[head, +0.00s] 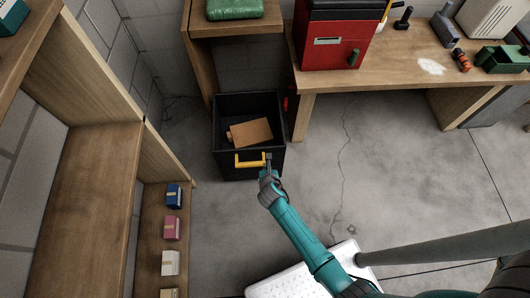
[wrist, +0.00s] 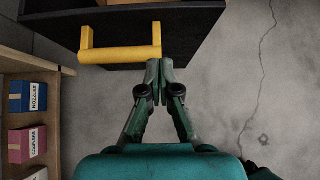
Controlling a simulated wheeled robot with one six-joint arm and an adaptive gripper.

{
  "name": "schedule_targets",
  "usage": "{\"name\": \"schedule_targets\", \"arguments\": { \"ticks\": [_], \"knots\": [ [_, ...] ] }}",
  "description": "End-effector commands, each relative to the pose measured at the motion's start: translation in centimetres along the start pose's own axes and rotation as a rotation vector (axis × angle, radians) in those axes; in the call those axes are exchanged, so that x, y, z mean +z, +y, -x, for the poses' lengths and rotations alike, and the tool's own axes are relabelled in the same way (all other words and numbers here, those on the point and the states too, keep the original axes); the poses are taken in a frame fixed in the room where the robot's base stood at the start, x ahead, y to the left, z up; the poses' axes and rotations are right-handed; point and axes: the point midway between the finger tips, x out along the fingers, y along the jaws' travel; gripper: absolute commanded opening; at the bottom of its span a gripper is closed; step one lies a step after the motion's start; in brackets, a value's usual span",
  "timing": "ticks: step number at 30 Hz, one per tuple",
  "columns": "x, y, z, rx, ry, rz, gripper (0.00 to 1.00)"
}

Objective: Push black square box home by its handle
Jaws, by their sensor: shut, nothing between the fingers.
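The black square box (head: 222,167) stands open-topped on the concrete floor, under and in front of a wooden bench. A brown piece like cardboard lies inside it. Its yellow handle (head: 249,161) is on the near face; the handle also shows in the wrist view (wrist: 122,54). My gripper (head: 268,158) is at the right end of the handle; in the wrist view my gripper (wrist: 158,62) has its fingers together, with nothing seen between them. The fingertips are close to the handle's right end; I cannot tell whether they touch it.
A wooden shelf (head: 95,190) stands at the left, with small labelled boxes (head: 172,228) on its lower board. A workbench (head: 400,72) at the right carries a red cabinet (head: 333,45) and tools. The floor (head: 345,165) right of the box is clear.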

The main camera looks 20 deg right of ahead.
Motion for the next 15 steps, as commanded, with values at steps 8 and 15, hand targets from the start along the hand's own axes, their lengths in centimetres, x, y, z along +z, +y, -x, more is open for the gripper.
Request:
{"name": "schedule_targets", "arguments": {
  "ticks": [8,15],
  "knots": [
    [0.1,0.0,-4.5,-0.001,0.001,-0.002,0.0],
    [0.8,0.0,-7.6,0.0,-0.001,-0.004,0.0]
  ]
}}
